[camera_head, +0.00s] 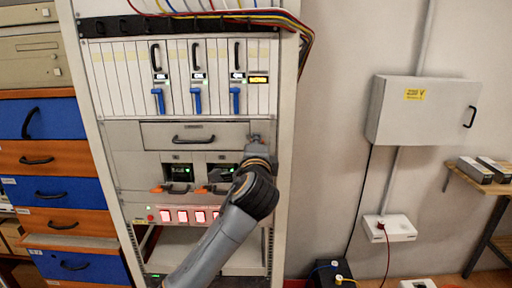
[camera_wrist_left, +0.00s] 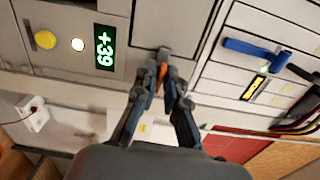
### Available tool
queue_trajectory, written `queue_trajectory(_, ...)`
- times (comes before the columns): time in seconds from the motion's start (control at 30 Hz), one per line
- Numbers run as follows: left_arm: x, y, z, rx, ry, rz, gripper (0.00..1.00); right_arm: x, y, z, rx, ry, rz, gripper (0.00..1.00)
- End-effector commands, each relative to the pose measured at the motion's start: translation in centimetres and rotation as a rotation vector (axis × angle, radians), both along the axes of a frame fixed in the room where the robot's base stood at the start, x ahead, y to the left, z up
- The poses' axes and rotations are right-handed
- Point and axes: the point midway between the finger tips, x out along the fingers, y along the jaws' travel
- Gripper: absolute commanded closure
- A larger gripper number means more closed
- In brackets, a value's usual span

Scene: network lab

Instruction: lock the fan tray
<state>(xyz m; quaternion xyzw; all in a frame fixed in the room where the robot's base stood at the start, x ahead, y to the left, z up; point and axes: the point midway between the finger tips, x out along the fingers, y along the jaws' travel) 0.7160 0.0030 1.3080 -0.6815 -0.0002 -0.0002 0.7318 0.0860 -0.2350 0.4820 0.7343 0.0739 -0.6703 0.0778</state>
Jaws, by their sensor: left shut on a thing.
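The fan tray appears to be the wide grey panel (camera_head: 225,133) with a black handle, below the card row in the rack. It looks flush in the head view. Part of its face also shows in the wrist view (camera_wrist_left: 178,22). My left gripper (camera_head: 256,141) is at the right end of this panel. In the wrist view its fingers (camera_wrist_left: 164,88) are closed on a small orange latch (camera_wrist_left: 162,72) beside a dark mount. The fingers hide most of the latch, so its exact angle cannot be told. My right gripper is out of view.
Cards with blue levers (camera_head: 197,100) stand above the panel. Two modules with green displays (camera_head: 180,172) and orange latches sit below it, over red lit switches (camera_head: 183,216). The rack's right post (camera_head: 286,110) is close to my gripper. A wall box (camera_head: 420,112) hangs at right.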

Motion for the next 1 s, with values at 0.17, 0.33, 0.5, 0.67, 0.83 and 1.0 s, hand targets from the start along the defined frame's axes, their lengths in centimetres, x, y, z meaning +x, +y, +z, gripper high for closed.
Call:
queue_trajectory(0.17,0.00,0.01,-0.23,-0.059,0.004,0.000,1.00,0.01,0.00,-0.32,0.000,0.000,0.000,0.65)
queue_trajectory(0.33,0.01,0.01,-0.23,-0.083,0.004,0.000,1.00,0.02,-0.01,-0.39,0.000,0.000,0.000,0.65)
queue_trajectory(0.5,0.01,0.01,-0.23,-0.087,0.004,0.000,1.00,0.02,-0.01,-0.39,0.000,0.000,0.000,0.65)
queue_trajectory(0.67,0.02,0.01,-0.25,-0.087,0.005,0.000,1.00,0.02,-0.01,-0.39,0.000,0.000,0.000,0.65)
queue_trajectory(0.83,0.02,0.01,-0.25,-0.086,0.005,0.001,0.71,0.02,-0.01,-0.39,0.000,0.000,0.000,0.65)
queue_trajectory(1.0,0.01,0.00,-0.17,-0.086,0.003,0.000,0.69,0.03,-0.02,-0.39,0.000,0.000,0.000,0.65)
